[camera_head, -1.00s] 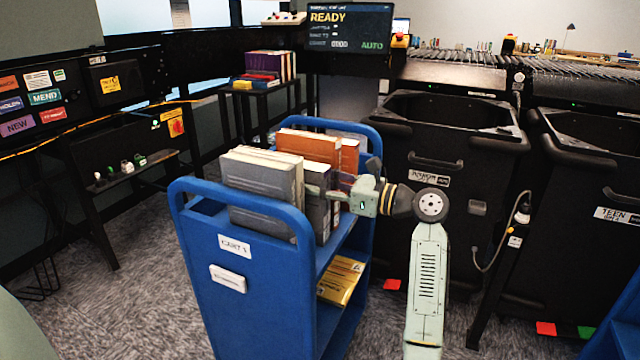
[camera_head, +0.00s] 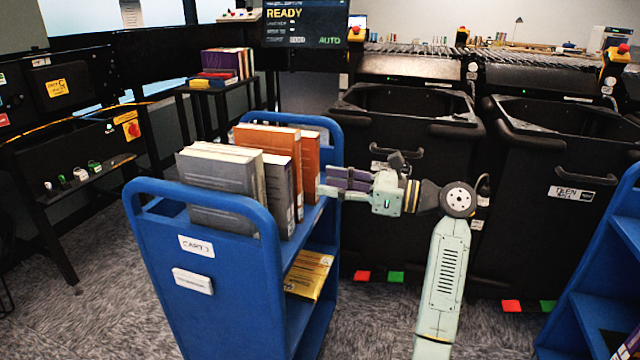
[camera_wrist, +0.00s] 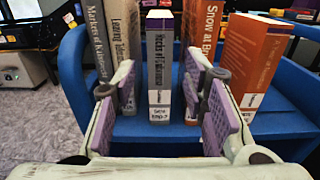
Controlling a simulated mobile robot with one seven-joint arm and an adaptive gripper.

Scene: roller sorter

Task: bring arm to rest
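My gripper (camera_head: 338,182) is at the right side of the blue cart, close to the spines of the books on its top shelf. In the wrist view its two purple-padded fingers (camera_wrist: 165,88) are spread wide with nothing held between them. A thin grey-purple book (camera_wrist: 160,65) with a white spine label stands upright on the shelf, seen in the gap between the fingers and apart from both pads. My arm reaches up from the lower right of the head view and bends left to the gripper.
The blue cart (camera_head: 230,285) carries grey books (camera_head: 218,190) and orange books (camera_head: 268,137) on top and a yellow package (camera_head: 309,273) below. Dark bins (camera_head: 560,225) stand behind my arm. Another blue cart (camera_head: 600,290) is at the right edge. Floor shows between the carts.

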